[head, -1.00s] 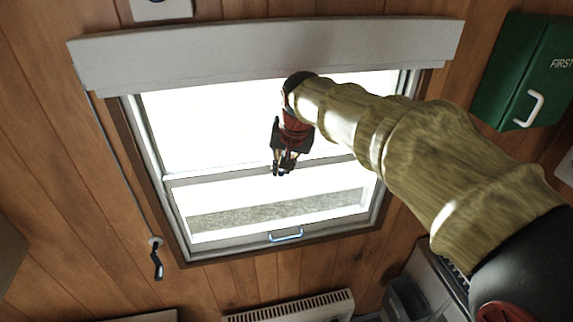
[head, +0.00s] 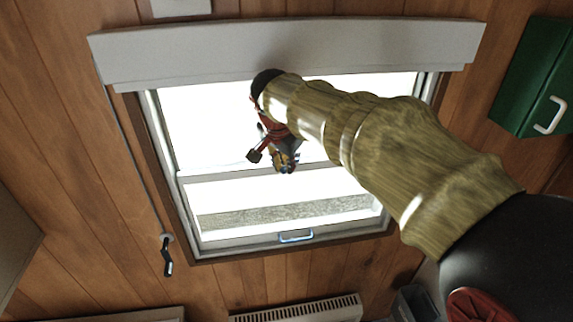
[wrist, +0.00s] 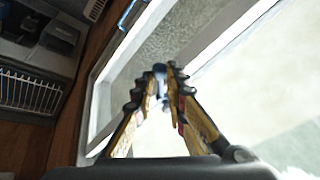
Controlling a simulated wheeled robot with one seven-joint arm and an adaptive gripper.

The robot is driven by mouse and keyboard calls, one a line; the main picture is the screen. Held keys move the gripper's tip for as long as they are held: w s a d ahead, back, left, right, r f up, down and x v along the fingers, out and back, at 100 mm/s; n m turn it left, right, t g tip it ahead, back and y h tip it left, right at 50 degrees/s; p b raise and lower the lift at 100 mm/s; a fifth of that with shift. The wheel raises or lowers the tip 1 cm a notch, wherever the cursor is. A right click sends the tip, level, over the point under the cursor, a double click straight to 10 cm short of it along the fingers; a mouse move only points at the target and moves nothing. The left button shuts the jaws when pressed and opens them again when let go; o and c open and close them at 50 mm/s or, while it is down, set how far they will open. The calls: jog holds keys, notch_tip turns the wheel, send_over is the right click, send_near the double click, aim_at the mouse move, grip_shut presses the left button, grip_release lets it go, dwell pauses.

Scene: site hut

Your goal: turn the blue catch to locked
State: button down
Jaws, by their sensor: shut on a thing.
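The window (head: 188,215) has a rail across its middle. My gripper (head: 285,166) is at this rail, its yellow-sided fingers close together. In the wrist view my gripper (wrist: 167,80) has its fingertips shut on the small bluish catch (wrist: 159,70). Only a little of the catch shows between the fingertips. The head view does not show the catch clearly, as the fingers cover it. I cannot read which position it is in.
A blue pull handle (head: 296,237) is on the window's bottom rail, and it also shows in the wrist view (wrist: 127,14). A blind box (head: 290,45) spans the window top. A crank (head: 167,258) hangs at left. A green box (head: 530,80) is on the right wall. A heater (head: 300,309) is below.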

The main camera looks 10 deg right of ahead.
jog(key=c, duration=2)
grip_release()
jog(key=v, duration=1.2)
